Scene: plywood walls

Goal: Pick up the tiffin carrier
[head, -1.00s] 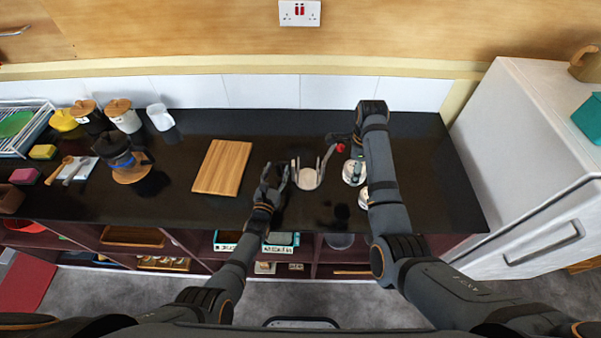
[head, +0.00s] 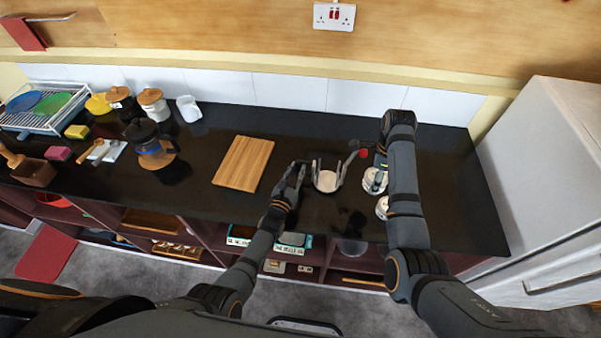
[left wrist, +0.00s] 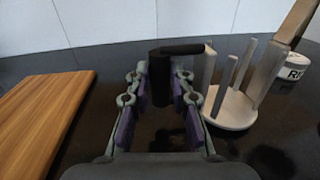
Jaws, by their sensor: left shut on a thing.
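A round pale base with upright posts (head: 327,181), seemingly the tiffin carrier's frame, stands on the black counter and shows in the left wrist view (left wrist: 232,108). My left gripper (head: 298,172) is just left of it. In the left wrist view its fingers (left wrist: 160,95) are shut on a black upright piece (left wrist: 160,82) with a bar reaching right to a post; it looks like the carrier's handle, though the joint is unclear. My right gripper (head: 357,150) is right of the frame, largely hidden and dark. A small red thing (head: 364,154) is beside it.
White round containers (head: 375,180) stand close by my right arm. A wooden board (head: 244,163) lies left of my left gripper. A coffee press (head: 148,140) and jars (head: 153,103) stand further left. A white fridge (head: 545,180) is at the right.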

